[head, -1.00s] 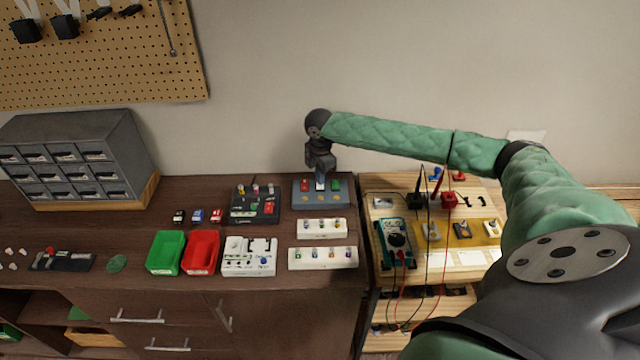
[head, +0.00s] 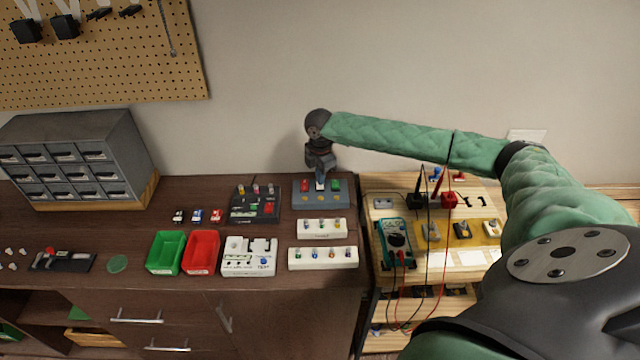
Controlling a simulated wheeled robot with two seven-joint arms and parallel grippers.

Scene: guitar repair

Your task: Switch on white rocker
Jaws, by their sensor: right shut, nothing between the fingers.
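The white rocker (head: 320,185) sits in the middle of a blue-grey switch panel (head: 341,198) at the back right of the dark workbench. A red rocker (head: 304,185) is to its left and a green one (head: 336,185) to its right. My right gripper (head: 320,178) points down over the white rocker, shut and empty. Its tip covers part of the rocker. I cannot tell whether it touches, or which way the rocker is tipped. My left gripper is not in view.
A black panel (head: 242,213) with coloured parts lies left of the switch panel. White strips (head: 300,259) lie in front. Green (head: 165,253) and red (head: 201,252) bins stand further left. A multimeter (head: 396,240) with leads stands on the wooden side table.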

